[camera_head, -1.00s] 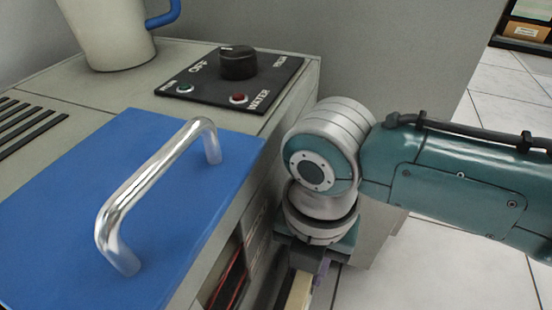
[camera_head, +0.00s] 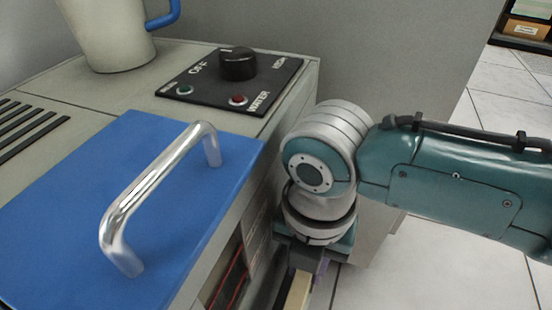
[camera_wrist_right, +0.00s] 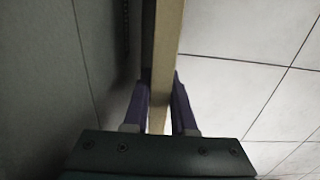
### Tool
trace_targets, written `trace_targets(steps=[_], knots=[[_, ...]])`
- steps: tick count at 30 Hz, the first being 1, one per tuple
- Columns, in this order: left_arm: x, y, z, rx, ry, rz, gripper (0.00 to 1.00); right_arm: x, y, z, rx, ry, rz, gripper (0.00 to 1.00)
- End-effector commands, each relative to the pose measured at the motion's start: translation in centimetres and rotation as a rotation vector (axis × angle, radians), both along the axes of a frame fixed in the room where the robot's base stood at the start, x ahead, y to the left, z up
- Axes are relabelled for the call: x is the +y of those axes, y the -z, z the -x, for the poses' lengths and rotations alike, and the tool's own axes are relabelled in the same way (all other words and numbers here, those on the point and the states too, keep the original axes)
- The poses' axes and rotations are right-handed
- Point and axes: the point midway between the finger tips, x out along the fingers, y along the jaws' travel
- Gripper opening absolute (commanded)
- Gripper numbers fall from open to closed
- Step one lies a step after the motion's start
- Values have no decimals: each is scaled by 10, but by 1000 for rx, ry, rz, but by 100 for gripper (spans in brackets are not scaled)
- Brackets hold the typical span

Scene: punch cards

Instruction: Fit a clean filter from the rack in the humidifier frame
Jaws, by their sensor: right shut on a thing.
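My right gripper (camera_wrist_right: 161,84) is shut on a thin tan slab seen edge-on, which looks like a filter (camera_wrist_right: 166,40). It hangs at the side of the humidifier (camera_wrist_right: 60,60). In the head view, a tan edge of the filter (camera_head: 298,291) shows below my right gripper (camera_head: 310,268), at the bottom of the picture. The humidifier is a grey cabinet with a blue lid (camera_head: 75,190). Its side has an opening (camera_head: 232,272) with red lines inside, just left of the filter. The frame slot is not clearly seen. The rack and my left gripper are out of view.
A bright metal handle (camera_head: 160,180) stands up on the blue lid. A black panel (camera_head: 205,88) with a knob (camera_head: 238,63) and a cream jug (camera_head: 105,35) are on the cabinet top. White tiled floor (camera_head: 430,270) lies open at the right.

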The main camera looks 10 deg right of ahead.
Motion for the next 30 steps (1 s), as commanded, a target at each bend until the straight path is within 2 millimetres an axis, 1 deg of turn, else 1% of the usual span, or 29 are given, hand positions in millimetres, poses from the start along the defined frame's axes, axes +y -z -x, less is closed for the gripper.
trace_targets(steps=[5,24,30], knots=[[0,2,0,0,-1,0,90,0,2,0,-1,0,-1,0],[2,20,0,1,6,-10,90,1,27,0,-1,-1,-1,0],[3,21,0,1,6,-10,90,1,30,0,-1,-1,-1,0]])
